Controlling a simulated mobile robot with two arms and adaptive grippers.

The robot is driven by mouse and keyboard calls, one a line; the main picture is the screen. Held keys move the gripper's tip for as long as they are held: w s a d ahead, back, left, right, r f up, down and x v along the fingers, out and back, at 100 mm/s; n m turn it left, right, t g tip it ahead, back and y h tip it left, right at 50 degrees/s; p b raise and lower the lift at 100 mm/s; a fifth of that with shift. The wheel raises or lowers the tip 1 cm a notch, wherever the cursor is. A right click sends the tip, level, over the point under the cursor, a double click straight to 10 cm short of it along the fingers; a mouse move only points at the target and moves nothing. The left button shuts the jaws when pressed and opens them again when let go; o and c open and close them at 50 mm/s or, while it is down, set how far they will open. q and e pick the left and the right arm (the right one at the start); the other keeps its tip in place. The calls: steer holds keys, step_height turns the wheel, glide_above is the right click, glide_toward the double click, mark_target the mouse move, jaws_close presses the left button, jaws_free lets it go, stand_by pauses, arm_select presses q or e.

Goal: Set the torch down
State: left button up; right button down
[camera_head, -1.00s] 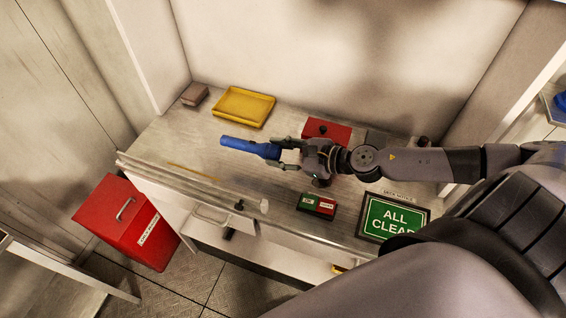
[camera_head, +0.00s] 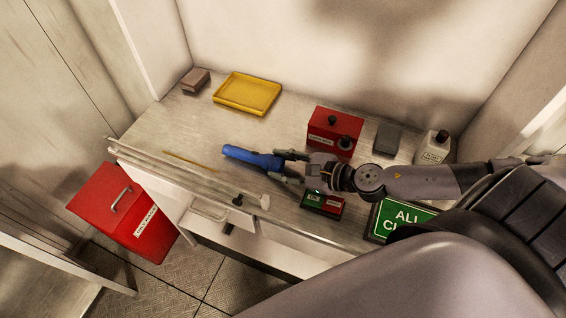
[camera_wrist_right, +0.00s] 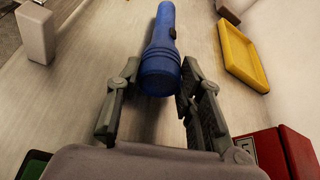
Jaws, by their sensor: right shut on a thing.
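The right gripper is shut on that end. The torch looks level and close to the worktop; whether it touches the surface is unclear. My left gripper is not in view.
A yellow tray (camera_head: 247,93) and a brown block (camera_head: 196,81) stand at the back left. A red box (camera_head: 333,132), grey block (camera_head: 387,138) and white bottle (camera_head: 433,150) are at the right. A thin stick (camera_head: 190,160) lies left of the torch. A green-and-red box (camera_head: 322,203) is near the gripper.

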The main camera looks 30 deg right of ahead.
steer(key=c, duration=1.5)
jaws_free()
steer(key=shift+f, duration=0.15)
steer(key=shift+c, duration=0.2)
steer(key=shift+o, duration=0.7)
steer(key=shift+w+d+f, duration=0.1)
steer(key=shift+w+d, duration=0.05)
steer(key=shift+o, duration=1.4)
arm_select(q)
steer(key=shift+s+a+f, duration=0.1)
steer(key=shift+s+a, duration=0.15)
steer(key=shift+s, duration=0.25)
arm_select(e)
steer(key=shift+o, duration=0.2)
